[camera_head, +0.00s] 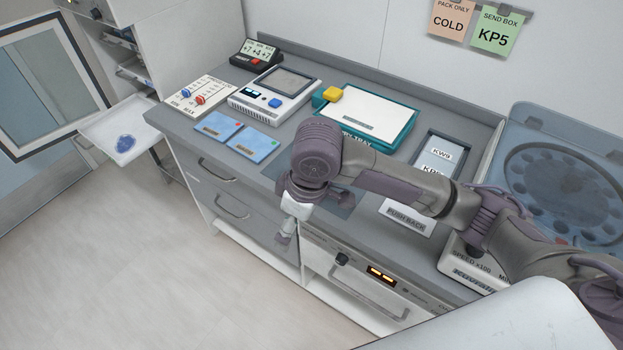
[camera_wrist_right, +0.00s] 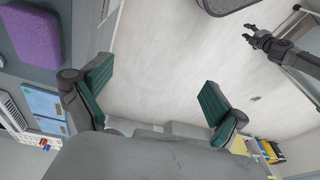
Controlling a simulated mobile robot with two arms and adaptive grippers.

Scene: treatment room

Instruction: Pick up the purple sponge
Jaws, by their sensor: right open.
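The purple sponge (camera_wrist_right: 28,28) shows at the upper left of the right wrist view, on a grey surface and cut off by the picture edge. I cannot make it out in the head view. My right gripper (camera_wrist_right: 158,78) is open and empty, its two green-padded fingers wide apart with floor behind them. The sponge lies outside the jaws, beyond the left finger and apart from it. In the head view my right arm reaches over the counter, its wrist at the front edge. My left gripper (camera_wrist_right: 250,34) shows small at the upper right of the wrist view; its jaw state is unclear.
A blue-lidded round machine (camera_head: 560,175) stands right. Floor is clear at left.

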